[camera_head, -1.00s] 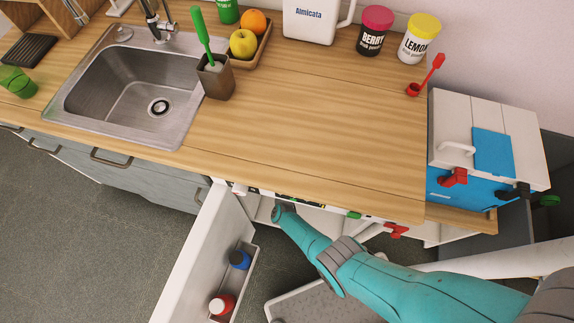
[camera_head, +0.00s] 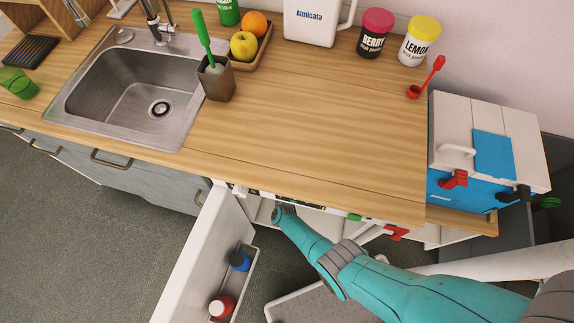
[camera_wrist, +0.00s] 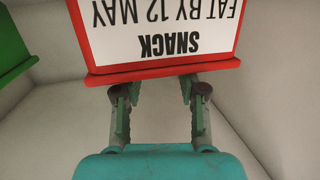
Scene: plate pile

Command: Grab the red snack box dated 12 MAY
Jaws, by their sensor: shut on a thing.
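The red snack box (camera_wrist: 165,72) fills the top middle of the wrist view. Its white label reads upside down "SNACK" and "EAT BY 12 MAY". My gripper (camera_wrist: 158,90) is shut on the box at its near edge, one finger toward each side. The fingertips are partly hidden by the box. In the head view my arm reaches under the counter into the open fridge, so the gripper and the box are hidden there.
A green item (camera_wrist: 12,45) is at the left of the wrist view, apart from the red box. Pale fridge walls surround both. The open fridge door (camera_head: 195,250) stands left of my arm, with a blue-capped bottle (camera_head: 240,261) and a red-capped bottle (camera_head: 222,305) in its shelf.

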